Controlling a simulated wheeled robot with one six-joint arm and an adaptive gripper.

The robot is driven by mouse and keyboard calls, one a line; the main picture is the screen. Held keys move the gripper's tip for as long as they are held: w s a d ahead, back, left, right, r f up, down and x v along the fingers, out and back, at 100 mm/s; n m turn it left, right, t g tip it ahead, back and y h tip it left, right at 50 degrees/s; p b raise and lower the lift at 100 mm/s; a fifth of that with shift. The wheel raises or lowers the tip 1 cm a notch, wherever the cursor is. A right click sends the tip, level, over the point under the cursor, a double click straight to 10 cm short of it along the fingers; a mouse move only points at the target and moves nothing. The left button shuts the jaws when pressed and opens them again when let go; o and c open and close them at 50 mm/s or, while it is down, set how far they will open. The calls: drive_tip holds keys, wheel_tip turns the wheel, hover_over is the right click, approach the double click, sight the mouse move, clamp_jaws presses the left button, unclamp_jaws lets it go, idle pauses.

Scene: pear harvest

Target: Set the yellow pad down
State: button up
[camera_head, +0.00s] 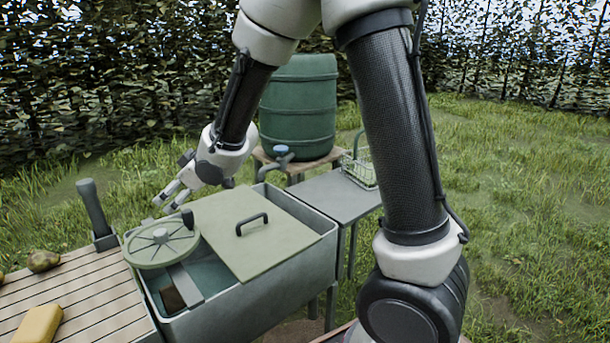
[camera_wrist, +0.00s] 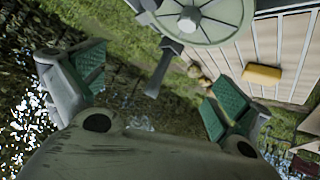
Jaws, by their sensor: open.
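The yellow pad (camera_head: 38,324) lies on the slatted wooden table (camera_head: 92,301) at the lower left of the head view, partly cut off by the frame's bottom edge. In the wrist view the yellow pad (camera_wrist: 262,74) lies on the pale slats at the upper right, clear of my fingers. My gripper (camera_head: 172,199) is open and empty. It hangs above the back edge of the green basin, to the right of the pad and apart from it. The wrist view shows my gripper (camera_wrist: 157,92) with its two green-lined fingers spread.
A round green handwheel (camera_head: 162,240) and a lid (camera_head: 248,232) top the basin (camera_head: 262,290). A dark upright handle (camera_head: 93,208) and brownish pears (camera_head: 43,260) are on the table's far side. A green barrel (camera_head: 299,110) and wire basket (camera_head: 362,168) stand behind.

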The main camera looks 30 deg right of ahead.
drive_tip(key=s+d+r+m+h, duration=0.2)
drive_tip(key=s+d+r, duration=0.1)
drive_tip(key=d, duration=0.4)
drive_tip(key=s+d+r+m+h, duration=0.2)
drive_tip(key=s+d+r, duration=0.1)
drive_tip(key=d, duration=0.5)
drive_tip(key=s+d+r+m+h, duration=0.1)
drive_tip(key=s+d+r+m, duration=0.2)
drive_tip(key=d, duration=0.4)
drive_tip(key=s+d+m+g, duration=0.1)
drive_tip(key=s+d, duration=0.3)
drive_tip(key=s, duration=0.7)
drive_tip(key=s+d+m+g+h, duration=0.1)
drive_tip(key=s+d, duration=0.4)
drive_tip(key=s, duration=0.6)
drive_tip(key=shift+r+m+g, duration=0.25)
drive_tip(key=shift+m+g, duration=0.55)
drive_tip(key=shift+g, duration=0.1)
